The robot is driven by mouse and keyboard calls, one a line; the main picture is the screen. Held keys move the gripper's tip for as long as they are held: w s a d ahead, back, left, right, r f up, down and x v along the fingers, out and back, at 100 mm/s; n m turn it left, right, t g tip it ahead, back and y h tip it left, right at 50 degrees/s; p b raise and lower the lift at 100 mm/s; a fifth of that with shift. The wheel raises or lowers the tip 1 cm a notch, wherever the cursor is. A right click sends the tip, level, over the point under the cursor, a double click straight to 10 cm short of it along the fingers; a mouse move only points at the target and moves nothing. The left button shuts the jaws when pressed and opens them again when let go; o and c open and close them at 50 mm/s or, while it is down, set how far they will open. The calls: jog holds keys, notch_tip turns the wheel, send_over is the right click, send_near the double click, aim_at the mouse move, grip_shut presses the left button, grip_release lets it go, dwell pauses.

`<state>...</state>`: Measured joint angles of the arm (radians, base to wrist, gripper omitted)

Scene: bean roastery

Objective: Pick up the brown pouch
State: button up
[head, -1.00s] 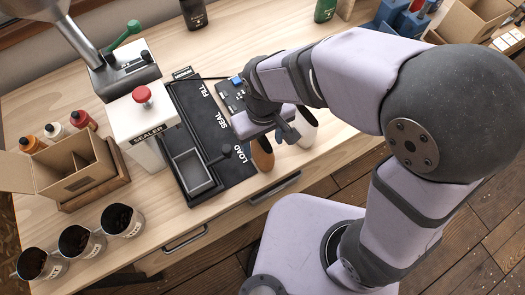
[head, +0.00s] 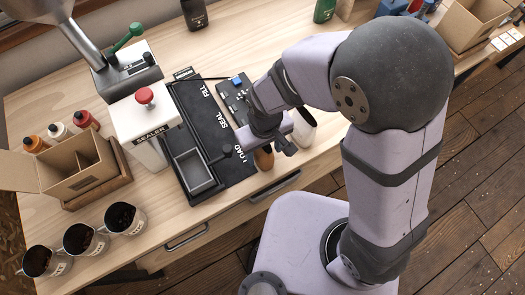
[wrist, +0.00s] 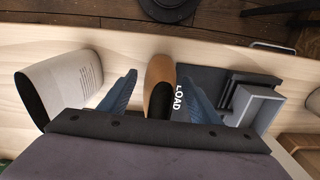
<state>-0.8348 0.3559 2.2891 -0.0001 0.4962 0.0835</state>
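The brown pouch (head: 264,159) stands near the front edge of the bench, beside the LOAD end of the black sealer mat. It is partly hidden by my gripper (head: 282,146) in the head view. In the wrist view the brown pouch (wrist: 159,72) stands upright between the two blue fingers of my gripper (wrist: 159,93). The fingers are spread wide, with a gap on each side of the pouch, and hold nothing. A white pouch (wrist: 58,82) stands to the left, outside the left finger; it also shows in the head view (head: 305,127).
The black mat (head: 213,108) with a grey tray (head: 194,171) lies left of the brown pouch. The white sealer (head: 143,118), an open cardboard box (head: 85,176) and several bean cups (head: 124,219) are farther left. A drawer handle is below the front edge.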

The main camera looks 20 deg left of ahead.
jog(key=c, duration=0.9)
jog(key=shift+o, duration=0.2)
jog(key=shift+r, duration=0.1)
notch_tip(320, 180, up, 10)
jog(key=shift+f+b, duration=0.1)
jog(key=shift+b, duration=0.6)
jog(key=s+a+p, duration=0.1)
jog(key=s+a, duration=0.3)
jog(key=a, duration=0.4)
jog(key=s+a+p, duration=0.2)
jog(key=s+a, duration=0.3)
jog(key=a, duration=0.3)
jog(key=shift+s+f+g+y, duration=0.2)
jog(key=shift+f+g+y, duration=0.05)
jog(key=shift+g+y, duration=0.15)
